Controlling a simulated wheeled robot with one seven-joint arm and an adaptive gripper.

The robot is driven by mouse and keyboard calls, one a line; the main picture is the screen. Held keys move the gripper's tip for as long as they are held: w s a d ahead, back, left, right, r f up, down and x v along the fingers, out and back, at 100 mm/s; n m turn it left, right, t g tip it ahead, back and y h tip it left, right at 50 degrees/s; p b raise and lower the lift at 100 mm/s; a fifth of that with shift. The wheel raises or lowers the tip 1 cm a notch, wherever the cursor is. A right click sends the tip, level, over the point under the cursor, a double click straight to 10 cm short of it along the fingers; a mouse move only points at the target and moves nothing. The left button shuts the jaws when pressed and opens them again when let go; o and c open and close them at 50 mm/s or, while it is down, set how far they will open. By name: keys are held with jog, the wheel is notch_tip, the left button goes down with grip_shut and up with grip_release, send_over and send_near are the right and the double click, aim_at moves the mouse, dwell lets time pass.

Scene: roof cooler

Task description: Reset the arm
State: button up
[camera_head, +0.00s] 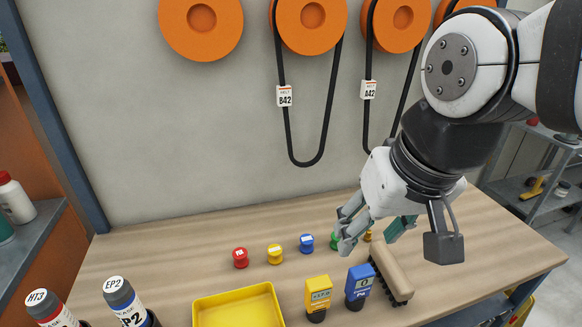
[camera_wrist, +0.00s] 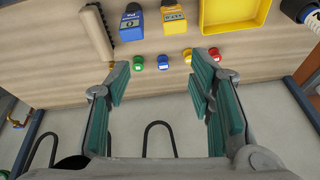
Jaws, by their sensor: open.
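My gripper (camera_head: 375,232) is open and empty, above the back right part of the wooden workbench (camera_head: 160,262). In the wrist view its two teal-padded fingers (camera_wrist: 160,88) stand wide apart with nothing between them. My arm comes in from the upper right in the head view. Small knobs stand in a row on the bench: red (camera_head: 241,258), yellow (camera_head: 275,254), blue (camera_head: 306,243) and green (camera_head: 334,241). The gripper partly hides the green one in the head view. Another small yellowish one (camera_head: 368,236) shows beside the fingers.
A yellow tray (camera_head: 238,308), yellow meter (camera_head: 318,293), blue meter (camera_head: 358,283) and brush (camera_head: 392,272) are near the front. Bottles labelled HT3 (camera_head: 47,307) and EP2 (camera_head: 126,300) stand front left. Black belts (camera_head: 305,164) hang from orange pulleys (camera_head: 311,22) on the wall.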

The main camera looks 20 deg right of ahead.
jog(key=shift+s+d+f+n, duration=0.1)
jog(key=shift+s+n, duration=0.35)
jog(key=shift+s, duration=0.2)
jog(key=shift+s+d+f+n, duration=0.1)
jog(key=shift+s+n, duration=0.35)
jog(key=shift+s, duration=0.2)
jog(key=shift+a, duration=0.1)
